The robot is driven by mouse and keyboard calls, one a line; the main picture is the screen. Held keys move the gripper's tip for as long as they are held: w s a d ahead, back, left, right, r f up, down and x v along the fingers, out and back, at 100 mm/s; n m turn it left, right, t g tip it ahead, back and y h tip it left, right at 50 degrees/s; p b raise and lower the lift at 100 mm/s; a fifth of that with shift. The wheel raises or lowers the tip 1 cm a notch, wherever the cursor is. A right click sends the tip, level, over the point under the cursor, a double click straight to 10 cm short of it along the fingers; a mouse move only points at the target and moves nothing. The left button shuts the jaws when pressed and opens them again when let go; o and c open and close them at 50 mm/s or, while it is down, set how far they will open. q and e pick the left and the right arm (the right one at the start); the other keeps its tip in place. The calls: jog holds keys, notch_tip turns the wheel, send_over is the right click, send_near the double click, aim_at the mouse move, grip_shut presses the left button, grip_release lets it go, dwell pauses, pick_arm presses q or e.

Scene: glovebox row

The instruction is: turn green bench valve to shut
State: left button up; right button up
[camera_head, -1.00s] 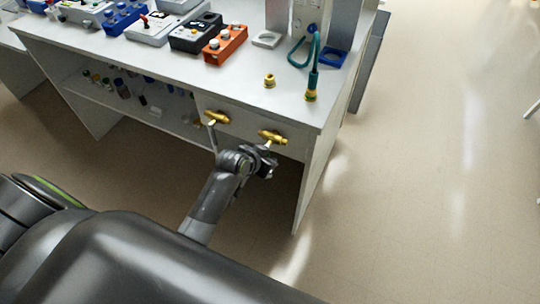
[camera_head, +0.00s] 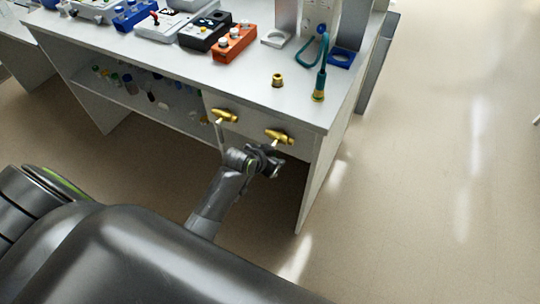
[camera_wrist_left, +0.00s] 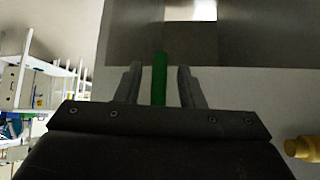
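Two brass valves are on the front panel of the bench in the head view: the left valve (camera_head: 224,116) with a pale lever hanging down, and the right valve (camera_head: 279,137). My left gripper (camera_head: 270,162) is just below the right valve. In the left wrist view a green lever (camera_wrist_left: 159,78) stands upright between the two fingers of my left gripper (camera_wrist_left: 158,84). The fingers are apart, with a gap on both sides of the lever. A brass fitting (camera_wrist_left: 303,148) shows at the right edge there. No green shows on either valve in the head view. My right gripper is out of view.
The bench top (camera_head: 180,62) carries an orange box (camera_head: 234,43), a black box (camera_head: 205,31), a loose brass fitting (camera_head: 278,80) and a teal hose (camera_head: 321,78). A shelf with small bottles is under the bench. Floor to the right is clear.

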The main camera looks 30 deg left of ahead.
pick_arm(q)
jog(key=p+v, duration=0.1)
jog(key=v, duration=1.6)
jog(key=shift+s+a+r, duration=0.1)
